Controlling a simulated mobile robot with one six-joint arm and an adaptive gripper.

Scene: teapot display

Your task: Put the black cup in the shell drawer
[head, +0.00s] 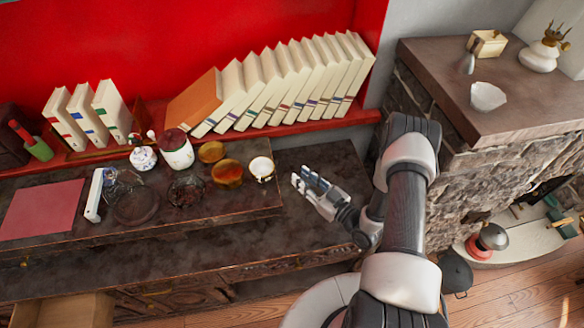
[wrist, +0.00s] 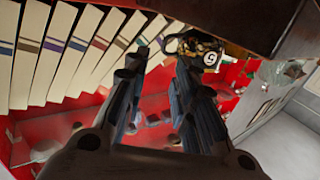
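The black cup (wrist: 203,50) shows in the wrist view beyond my fingertips, nearer the right finger. It is dark with a white round numbered mark. In the head view a small cup (head: 262,168), likely the same one, stands at the right end of the raised dark shelf. My gripper (head: 299,180) is right of it, apart from it, above the lower dark top. In the wrist view my gripper (wrist: 160,68) has its fingers apart with nothing between them. An open drawer (head: 62,308) with a pale wood inside shows at lower left. Whether it is the shell drawer cannot be told.
Left of the cup stand amber bowls (head: 227,172), a dark glass dish (head: 186,190), a lidded jar (head: 177,150) and a glass ashtray (head: 132,200). Leaning books (head: 290,85) line the red shelf behind. A stone fireplace (head: 440,165) stands right. The lower top (head: 250,240) is bare.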

